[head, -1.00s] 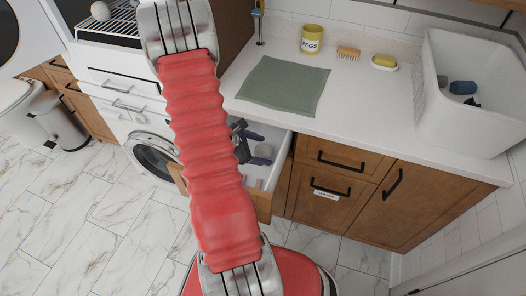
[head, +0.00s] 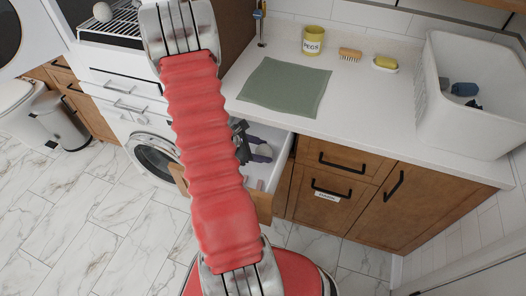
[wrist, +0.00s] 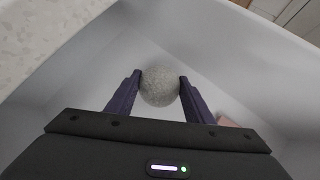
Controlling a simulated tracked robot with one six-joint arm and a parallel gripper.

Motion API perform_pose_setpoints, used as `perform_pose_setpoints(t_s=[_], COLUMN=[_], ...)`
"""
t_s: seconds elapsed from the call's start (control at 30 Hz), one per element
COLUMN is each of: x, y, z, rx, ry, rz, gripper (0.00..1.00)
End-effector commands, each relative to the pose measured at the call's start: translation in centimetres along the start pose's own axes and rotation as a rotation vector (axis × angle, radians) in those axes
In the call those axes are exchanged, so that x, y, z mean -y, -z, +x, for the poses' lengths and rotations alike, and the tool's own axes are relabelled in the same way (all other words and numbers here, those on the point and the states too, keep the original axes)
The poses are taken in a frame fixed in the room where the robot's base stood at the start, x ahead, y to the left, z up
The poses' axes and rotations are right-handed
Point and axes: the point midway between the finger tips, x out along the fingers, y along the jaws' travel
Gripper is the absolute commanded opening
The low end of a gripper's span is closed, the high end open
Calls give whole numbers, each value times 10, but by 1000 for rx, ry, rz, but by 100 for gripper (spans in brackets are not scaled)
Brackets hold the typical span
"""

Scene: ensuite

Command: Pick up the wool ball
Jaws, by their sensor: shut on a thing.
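The grey, fuzzy wool ball (wrist: 159,86) is between the two purple fingers of my gripper (wrist: 160,84) in the wrist view. The fingers touch it on both sides, and my gripper is shut on it. The ball is inside the open white-lined drawer (wrist: 245,75); whether it still rests on the drawer floor I cannot tell. In the head view my gripper (head: 262,149) reaches down into the drawer (head: 277,160), partly hidden behind my red arm, and the ball shows only as a small pale patch between the fingers.
A pinkish thing (wrist: 228,121) lies in the drawer near the right finger. The drawer walls rise close around my gripper. Above is the counter with a green cloth (head: 285,87), a yellow pegs tin (head: 313,40), a brush (head: 350,54) and a white basin (head: 470,115). Another pale ball (head: 102,11) sits on a rack.

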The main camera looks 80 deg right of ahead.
Motion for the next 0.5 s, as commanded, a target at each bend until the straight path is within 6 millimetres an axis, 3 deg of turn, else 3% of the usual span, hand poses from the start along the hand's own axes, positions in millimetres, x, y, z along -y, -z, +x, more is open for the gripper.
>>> perform_pose_setpoints(t_s=[0.23,0.5], x=[-3,5], y=[-7,22], z=[-10,-40], rx=[0,-1], ry=[-2,-3], rz=[0,-3], gripper=[26,26])
